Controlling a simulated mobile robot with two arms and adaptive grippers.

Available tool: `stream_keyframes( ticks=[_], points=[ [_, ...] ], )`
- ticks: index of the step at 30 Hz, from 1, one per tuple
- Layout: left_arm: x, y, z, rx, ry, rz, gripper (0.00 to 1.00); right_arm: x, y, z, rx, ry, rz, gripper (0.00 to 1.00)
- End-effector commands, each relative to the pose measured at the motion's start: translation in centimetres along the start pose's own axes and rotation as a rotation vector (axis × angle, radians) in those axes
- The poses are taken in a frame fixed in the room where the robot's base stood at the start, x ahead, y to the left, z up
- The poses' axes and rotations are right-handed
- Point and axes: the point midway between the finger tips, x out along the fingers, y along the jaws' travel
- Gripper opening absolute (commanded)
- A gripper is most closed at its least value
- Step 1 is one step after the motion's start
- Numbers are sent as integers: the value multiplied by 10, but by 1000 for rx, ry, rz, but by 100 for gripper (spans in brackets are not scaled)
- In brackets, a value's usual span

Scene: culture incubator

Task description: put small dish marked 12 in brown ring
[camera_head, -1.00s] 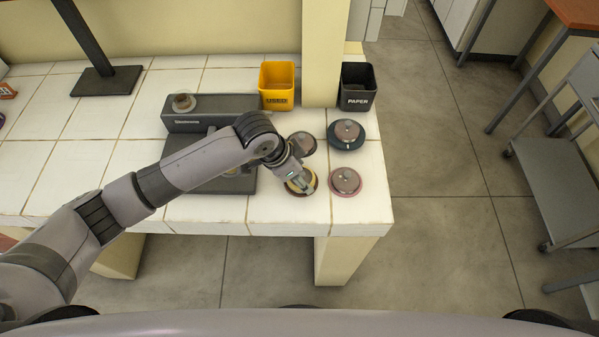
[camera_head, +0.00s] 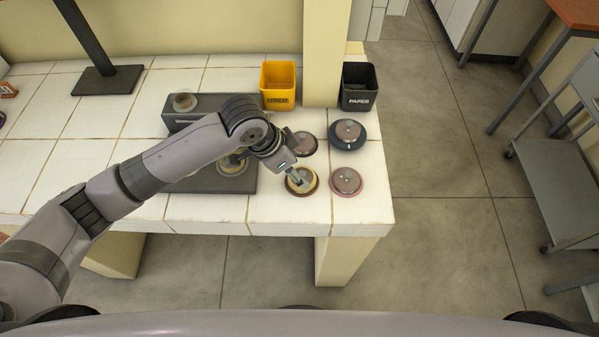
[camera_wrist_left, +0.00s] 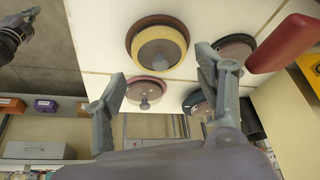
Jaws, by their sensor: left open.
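A round dish with a cream-yellow rim (camera_head: 300,186) sits within a brown ring at the front right of the tiled counter. In the left wrist view the same dish (camera_wrist_left: 158,48) lies inside the brown ring (camera_wrist_left: 134,32), apparently flat. Its number cannot be read. My left gripper (camera_head: 296,162) is over that dish, fingers spread; in the wrist view its fingertips (camera_wrist_left: 160,70) are apart with nothing between them. A grey jointed part with a finger shows at the wrist view's upper left, possibly my right gripper (camera_wrist_left: 18,30); its jaw state is unclear.
Close by are a pink ring with a dish (camera_head: 346,181), a blue ring with a dish (camera_head: 347,133) and another dish (camera_head: 302,144). Left stands a grey device (camera_head: 200,185) with another cream-rimmed dish (camera_head: 232,168). Yellow (camera_head: 278,85) and black (camera_head: 358,87) bins stand behind.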

Motion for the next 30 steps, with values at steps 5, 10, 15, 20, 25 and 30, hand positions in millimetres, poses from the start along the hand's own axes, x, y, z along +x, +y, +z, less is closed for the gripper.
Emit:
stream_keyframes(
  ticks=[5,10,15,20,25,30],
  points=[
    [-39,-1,0,2,2,-3,64,4,3,1,0,-1,3,0],
    [-64,-1,0,0,1,-3,64,5,3,1,0,-1,4,0],
    [-74,0,0,0,-1,0,64,5,3,1,1,-1,4,0],
    [-75,0,0,-1,-1,0,64,5,3,1,1,-1,4,0],
    [-75,0,0,0,-1,0,64,5,3,1,1,-1,4,0],
    [-75,0,0,0,-1,0,64,5,3,1,1,-1,4,0]
  ],
)
